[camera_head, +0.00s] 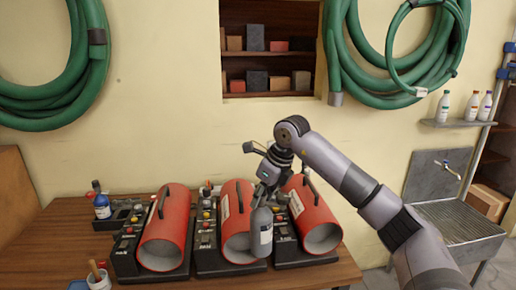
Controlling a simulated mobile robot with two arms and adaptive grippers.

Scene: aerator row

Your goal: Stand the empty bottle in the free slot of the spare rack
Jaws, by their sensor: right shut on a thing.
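My right gripper (264,192) is shut on a grey bottle (261,243) with a pale label. It holds the bottle roughly upright in front of the red cylinders of the middle and right machines. The bottle's top is hidden by the gripper, and I cannot tell whether its base touches anything. A low dark rack (122,217) sits at the left of the table, behind the left machine. A blue bottle (101,207) with a white label stands at its left end. The rack's slots are too small to make out clearly. My left gripper is not in view.
Three machines with red cylinders (170,225) stand in a row on the wooden table (62,235). A cup (99,280) is at the front left. Several white bottles (444,106) stand on a wall shelf above a sink (452,215). The table's left part is mostly clear.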

